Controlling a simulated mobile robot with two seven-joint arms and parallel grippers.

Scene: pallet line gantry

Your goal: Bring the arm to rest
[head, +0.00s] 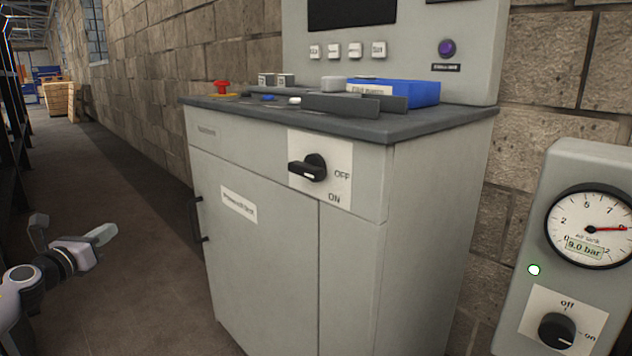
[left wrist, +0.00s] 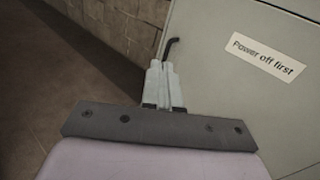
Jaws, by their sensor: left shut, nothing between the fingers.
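My left arm comes in at the lower left of the head view. Its gripper (head: 105,234) is in free space over the brown floor, to the left of the grey cabinet and apart from it. In the left wrist view the two pale fingers (left wrist: 164,72) lie together, shut, with nothing between them. A dark cabinet handle (left wrist: 171,45) shows just beyond the fingertips in that view. My right gripper is not in view.
The grey control cabinet (head: 262,262) has a black rotary switch (head: 310,169) pointing left and a blue bin (head: 408,92) on top. A gauge box (head: 553,215) stands at right, reading 9.0 bar. The aisle floor (head: 95,190) at left is clear.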

